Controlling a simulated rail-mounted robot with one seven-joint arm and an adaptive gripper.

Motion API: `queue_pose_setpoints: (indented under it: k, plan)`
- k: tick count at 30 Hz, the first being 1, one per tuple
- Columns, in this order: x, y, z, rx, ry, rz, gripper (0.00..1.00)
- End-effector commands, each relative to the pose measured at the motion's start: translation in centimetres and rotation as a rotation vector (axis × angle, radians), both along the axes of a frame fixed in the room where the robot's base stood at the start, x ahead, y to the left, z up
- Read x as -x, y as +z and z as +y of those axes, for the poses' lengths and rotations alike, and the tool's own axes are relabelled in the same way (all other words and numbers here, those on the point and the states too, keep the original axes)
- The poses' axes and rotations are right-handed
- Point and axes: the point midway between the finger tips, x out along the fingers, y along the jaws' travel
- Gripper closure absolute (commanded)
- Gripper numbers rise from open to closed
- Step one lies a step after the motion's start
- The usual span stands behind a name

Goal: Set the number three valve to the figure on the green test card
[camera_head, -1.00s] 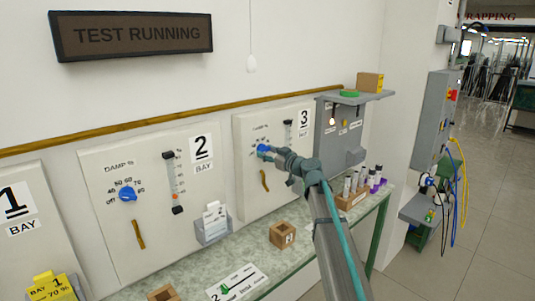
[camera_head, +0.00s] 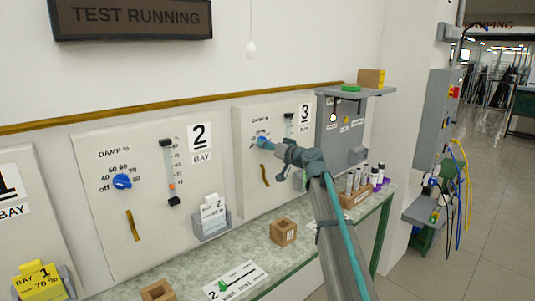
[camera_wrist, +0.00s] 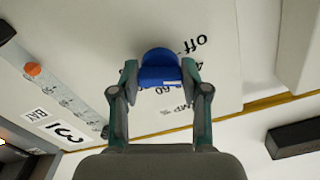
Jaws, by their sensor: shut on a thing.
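The bay 3 panel (camera_head: 246,190) carries a blue damp % knob (camera_head: 262,141), also in the wrist view (camera_wrist: 160,62). My gripper (camera_wrist: 160,78) is shut on this knob, one finger on each side. A pale mark shows on the knob's lower edge in the wrist view, near a figure that looks like 60. "Off" is readable beside it; other figures are hidden or too small. I cannot make out a green test card for sure; a white card with a green mark (camera_head: 237,280) lies on the bench, its small print unreadable.
The bay 2 panel (camera_head: 145,225) has its own blue knob (camera_head: 122,181) and a slider. A yellow card (camera_head: 40,282) at bay 1 reads 70 %. Wooden blocks (camera_head: 284,232) and a rack of rods (camera_head: 354,199) stand on the bench.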

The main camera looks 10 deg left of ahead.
Motion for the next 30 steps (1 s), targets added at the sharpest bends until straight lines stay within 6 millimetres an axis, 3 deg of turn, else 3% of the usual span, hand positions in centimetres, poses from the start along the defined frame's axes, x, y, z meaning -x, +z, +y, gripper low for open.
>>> queue_pose_setpoints:
  k: [30]
  plan:
    - [0.23,0.4,0.16,-0.649,0.0,0.714,0.89]
